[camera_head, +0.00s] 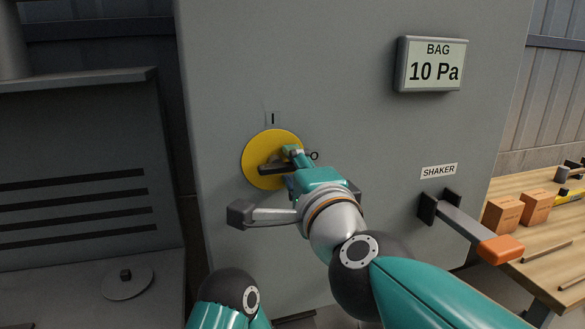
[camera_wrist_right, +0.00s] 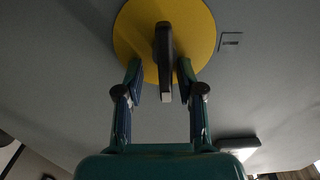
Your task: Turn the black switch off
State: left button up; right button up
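The black switch (camera_head: 272,168) is a bar handle on a round yellow plate (camera_head: 256,150) on the grey cabinet front. In the head view the bar lies roughly level. An "I" label (camera_head: 273,118) is above the plate, and an "O" mark (camera_head: 314,155) is at its right. My right gripper (camera_head: 292,156) is at the plate and partly covers the switch. In the right wrist view, the switch bar (camera_wrist_right: 164,55) stands between the open fingers (camera_wrist_right: 160,75), with a small gap visible on each side. My left gripper is outside these views.
A display (camera_head: 434,64) reads "BAG 10 Pa". A lever with an orange grip (camera_head: 500,249) sticks out below the SHAKER label (camera_head: 438,171). A wooden bench (camera_head: 545,240) with boxes (camera_head: 503,215) is at the right. A grey bar with a dark end (camera_head: 242,213) is below the plate.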

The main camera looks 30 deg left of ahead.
jog(key=shift+s+d+r, duration=0.15)
jog(key=shift+s+d, duration=0.2)
jog(key=v, duration=1.1)
